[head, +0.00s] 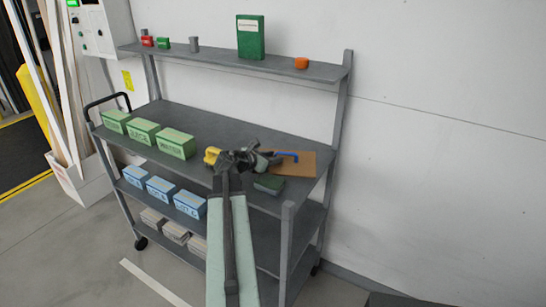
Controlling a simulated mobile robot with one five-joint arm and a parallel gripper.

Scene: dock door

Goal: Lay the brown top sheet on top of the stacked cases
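The brown sheet (312,165) lies at the right end of the cart's upper deck, as far as I can tell. A small blue piece (288,154) shows on it, like a handle. My gripper (268,158) is at the sheet's left edge, over the deck; its fingers are small and dark, and I cannot tell whether they touch the sheet or are open. Three green cases (174,144) stand in a row on the deck's left, blue cases (190,200) on the shelf below, and pale cases (175,232) on the lowest shelf. I see no clear stack.
A dark green block (269,183) sits close below my gripper. A yellow piece (212,156) is left of my wrist. The top shelf (215,57) holds a green box (250,37) and an orange item (301,63). A grey post (287,250) stands at the cart's near right corner.

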